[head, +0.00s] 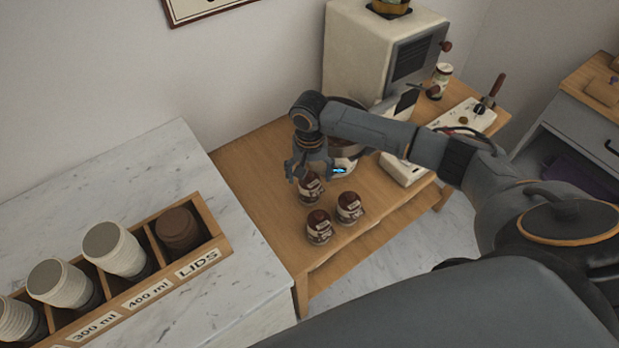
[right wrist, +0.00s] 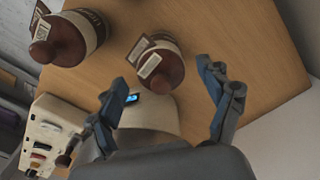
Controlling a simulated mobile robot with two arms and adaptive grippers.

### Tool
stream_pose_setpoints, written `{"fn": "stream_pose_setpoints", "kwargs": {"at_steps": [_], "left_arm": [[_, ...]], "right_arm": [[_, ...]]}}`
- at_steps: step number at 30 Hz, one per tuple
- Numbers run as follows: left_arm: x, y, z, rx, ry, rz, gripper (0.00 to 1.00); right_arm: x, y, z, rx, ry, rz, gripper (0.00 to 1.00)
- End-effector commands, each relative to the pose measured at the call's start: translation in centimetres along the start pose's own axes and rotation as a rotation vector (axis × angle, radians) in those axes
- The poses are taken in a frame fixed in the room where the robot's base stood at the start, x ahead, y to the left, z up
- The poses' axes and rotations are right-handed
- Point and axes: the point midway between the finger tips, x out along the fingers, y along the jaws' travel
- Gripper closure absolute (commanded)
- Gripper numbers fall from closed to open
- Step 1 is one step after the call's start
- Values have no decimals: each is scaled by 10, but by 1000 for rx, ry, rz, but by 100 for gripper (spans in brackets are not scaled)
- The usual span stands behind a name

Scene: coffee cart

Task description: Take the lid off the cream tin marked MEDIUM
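Three small tins with brown lids and cream labels stand on the wooden table in the head view: a rear one (head: 310,188), a right one (head: 349,208) and a front one (head: 319,228). The label words are too small to read, so I cannot tell which is MEDIUM. My right gripper (head: 309,169) is at the rear tin, just above it. In the right wrist view my right gripper (right wrist: 163,75) is open, its fingers apart on either side of a tin's brown lid (right wrist: 160,72). Another tin (right wrist: 66,42) is at the upper left. My left gripper is not in view.
A white device with a blue display (head: 339,170) sits close behind the rear tin. A cream machine (head: 375,55) and a white switch box (head: 404,170) stand further back. A wooden cup rack (head: 213,226) is on the marble counter at left. The table's front left is clear.

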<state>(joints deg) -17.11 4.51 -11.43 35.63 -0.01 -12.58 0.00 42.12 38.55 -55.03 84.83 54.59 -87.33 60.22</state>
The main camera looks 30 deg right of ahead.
Motion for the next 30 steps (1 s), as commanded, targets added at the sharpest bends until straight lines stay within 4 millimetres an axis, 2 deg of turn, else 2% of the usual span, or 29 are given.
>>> {"fn": "stream_pose_setpoints", "kwargs": {"at_steps": [1,8,11,24,30], "left_arm": [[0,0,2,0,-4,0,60],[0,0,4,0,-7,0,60],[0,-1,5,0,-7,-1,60],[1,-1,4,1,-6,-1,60],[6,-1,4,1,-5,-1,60]], "right_arm": [[0,0,0,0,0,0,32],[0,0,0,0,0,1,79],[1,0,1,0,-1,1,88],[3,-1,4,-4,-8,-1,90],[-12,-2,3,-4,-6,-3,90]]}}
